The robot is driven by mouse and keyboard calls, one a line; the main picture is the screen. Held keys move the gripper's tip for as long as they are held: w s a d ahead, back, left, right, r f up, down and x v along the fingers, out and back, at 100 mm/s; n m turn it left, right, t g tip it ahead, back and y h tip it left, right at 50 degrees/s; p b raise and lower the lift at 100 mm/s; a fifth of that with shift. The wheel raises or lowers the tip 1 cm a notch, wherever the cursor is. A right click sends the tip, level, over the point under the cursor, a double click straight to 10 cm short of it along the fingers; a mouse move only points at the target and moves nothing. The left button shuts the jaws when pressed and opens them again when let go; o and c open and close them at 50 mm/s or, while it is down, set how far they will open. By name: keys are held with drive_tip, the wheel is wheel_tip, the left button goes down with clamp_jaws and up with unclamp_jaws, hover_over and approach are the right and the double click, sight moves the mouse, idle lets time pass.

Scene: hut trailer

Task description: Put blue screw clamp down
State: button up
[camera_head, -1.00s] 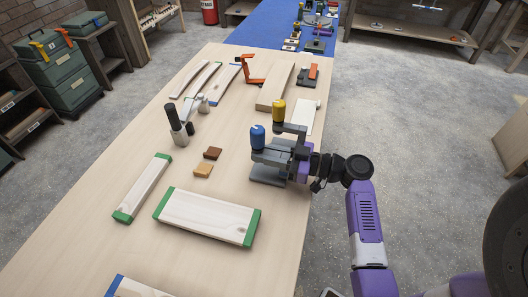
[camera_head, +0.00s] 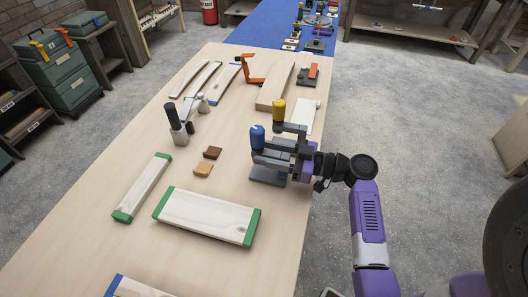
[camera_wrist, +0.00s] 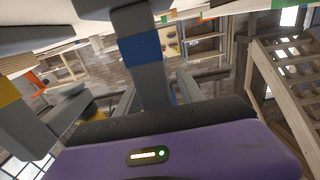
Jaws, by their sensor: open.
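The blue screw clamp (camera_head: 257,137) stands on the wooden table near its right edge, blue handle up, with a grey body and a grey foot below. My gripper (camera_head: 270,158) reaches in from the right at the height of the clamp's grey body and is open. Its fingers overlap the clamp in the head view, so I cannot tell whether they touch it. In the wrist view a grey bar with a blue band (camera_wrist: 140,47) rises between the fingers, close to the purple palm.
A yellow-handled clamp (camera_head: 279,111) stands just behind. Two small brown blocks (camera_head: 208,160) lie to the left. A green-ended board (camera_head: 207,217) lies in front, another (camera_head: 143,187) farther left. An orange clamp (camera_head: 254,70) and long wooden pieces lie toward the back.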

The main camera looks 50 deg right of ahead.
drive_tip(key=b+v, duration=0.3)
drive_tip(key=v, duration=0.8)
drive_tip(key=shift+s, duration=0.1)
